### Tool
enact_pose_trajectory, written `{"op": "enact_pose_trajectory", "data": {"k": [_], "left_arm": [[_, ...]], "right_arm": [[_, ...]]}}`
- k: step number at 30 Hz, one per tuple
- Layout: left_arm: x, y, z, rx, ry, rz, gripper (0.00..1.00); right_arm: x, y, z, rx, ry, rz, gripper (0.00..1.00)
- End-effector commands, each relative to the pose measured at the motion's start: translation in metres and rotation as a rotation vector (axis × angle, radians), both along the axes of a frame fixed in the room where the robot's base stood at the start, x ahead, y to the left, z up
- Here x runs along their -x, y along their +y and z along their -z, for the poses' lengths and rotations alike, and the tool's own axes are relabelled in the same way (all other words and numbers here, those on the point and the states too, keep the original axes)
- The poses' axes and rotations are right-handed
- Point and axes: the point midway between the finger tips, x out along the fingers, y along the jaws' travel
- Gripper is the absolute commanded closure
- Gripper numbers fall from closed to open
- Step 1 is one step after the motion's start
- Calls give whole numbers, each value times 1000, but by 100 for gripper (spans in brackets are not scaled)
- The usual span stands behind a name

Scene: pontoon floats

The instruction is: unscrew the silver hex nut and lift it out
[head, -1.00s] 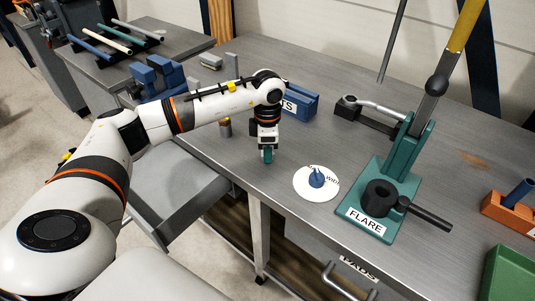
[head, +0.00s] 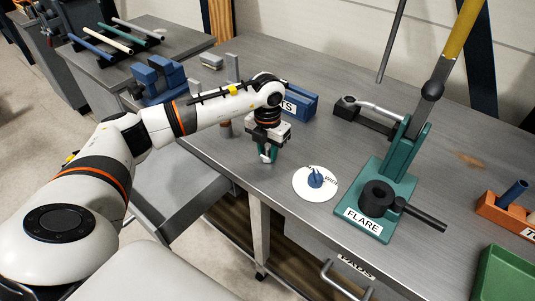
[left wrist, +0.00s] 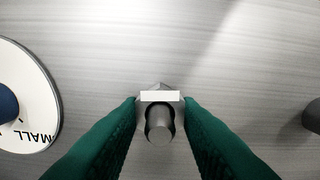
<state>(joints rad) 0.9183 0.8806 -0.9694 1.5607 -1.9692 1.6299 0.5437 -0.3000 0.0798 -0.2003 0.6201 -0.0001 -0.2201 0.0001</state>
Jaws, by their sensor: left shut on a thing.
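My left gripper (head: 267,156) points down at the bench with green fingers, shut on the nut; the fingers also show in the left wrist view (left wrist: 160,103). My right gripper is not in view.
A blue labelled block (head: 301,104) is behind my wrist. The bench's front edge is close; bare metal lies around the gripper.

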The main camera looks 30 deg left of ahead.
Motion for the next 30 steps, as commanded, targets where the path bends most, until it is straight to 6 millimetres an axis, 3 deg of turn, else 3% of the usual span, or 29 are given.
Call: {"op": "enact_pose_trajectory", "data": {"k": [12, 22, 23, 25, 30], "left_arm": [[1, 0, -2, -1, 4, -666, 90], [1, 0, 0, -1, 2, -736, 90], [1, 0, 0, -1, 2, -736, 65], [1, 0, 0, -1, 2, -735, 53], [0, 0, 0, -1, 1, -735, 53]], "right_arm": [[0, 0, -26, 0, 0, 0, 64], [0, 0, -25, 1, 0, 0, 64], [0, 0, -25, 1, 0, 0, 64], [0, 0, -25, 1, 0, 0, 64], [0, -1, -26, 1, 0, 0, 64]]}}
